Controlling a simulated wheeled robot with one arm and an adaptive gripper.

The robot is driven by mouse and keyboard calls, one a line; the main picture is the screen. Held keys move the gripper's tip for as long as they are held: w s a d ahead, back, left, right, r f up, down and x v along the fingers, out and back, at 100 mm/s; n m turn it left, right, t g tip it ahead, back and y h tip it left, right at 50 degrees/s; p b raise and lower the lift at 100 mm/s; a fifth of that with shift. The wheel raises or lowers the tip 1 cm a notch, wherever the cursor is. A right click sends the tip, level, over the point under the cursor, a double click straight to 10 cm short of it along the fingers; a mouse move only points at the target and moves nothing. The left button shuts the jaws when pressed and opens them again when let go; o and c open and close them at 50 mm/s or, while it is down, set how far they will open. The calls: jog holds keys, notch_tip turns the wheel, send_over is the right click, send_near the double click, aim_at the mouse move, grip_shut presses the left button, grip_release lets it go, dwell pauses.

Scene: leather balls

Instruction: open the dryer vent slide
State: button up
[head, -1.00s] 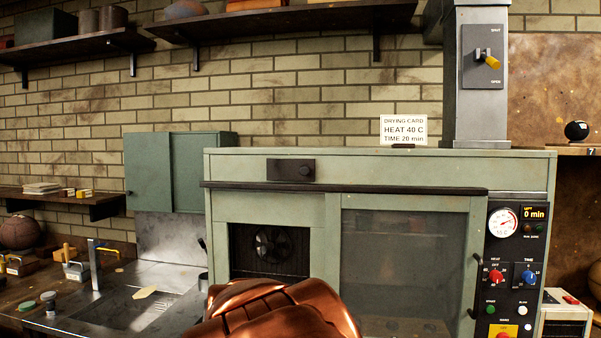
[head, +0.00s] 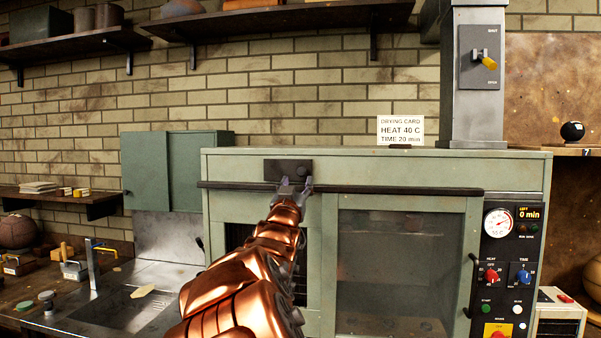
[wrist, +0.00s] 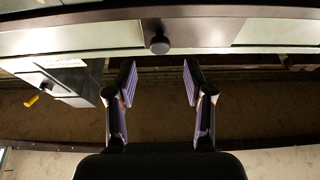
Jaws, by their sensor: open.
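A dark plate (head: 275,169) with a round black knob (head: 305,171) at its right end is set in the dryer's top front panel, and I take it to be the vent slide. In the wrist view the knob (wrist: 160,45) stands in line with the gap between my fingers, at the left end of the plate (wrist: 200,32). My gripper (head: 293,187) is open and empty, just below the plate in the head view. In the wrist view my gripper (wrist: 159,75) shows both purple-padded fingers apart, with the knob beyond their tips, not between them.
A dark rail (head: 400,190) runs along the dryer front below the plate. A grey duct (head: 475,120) rises at the right with a yellow-tipped lever (head: 487,62). A drying card (head: 401,130) stands on the dryer top. The dryer window (head: 400,265) is below.

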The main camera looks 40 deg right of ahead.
aim_at(301, 171)
jog(key=shift+p+x, duration=0.95)
jog(key=shift+x, duration=2.15)
grip_shut()
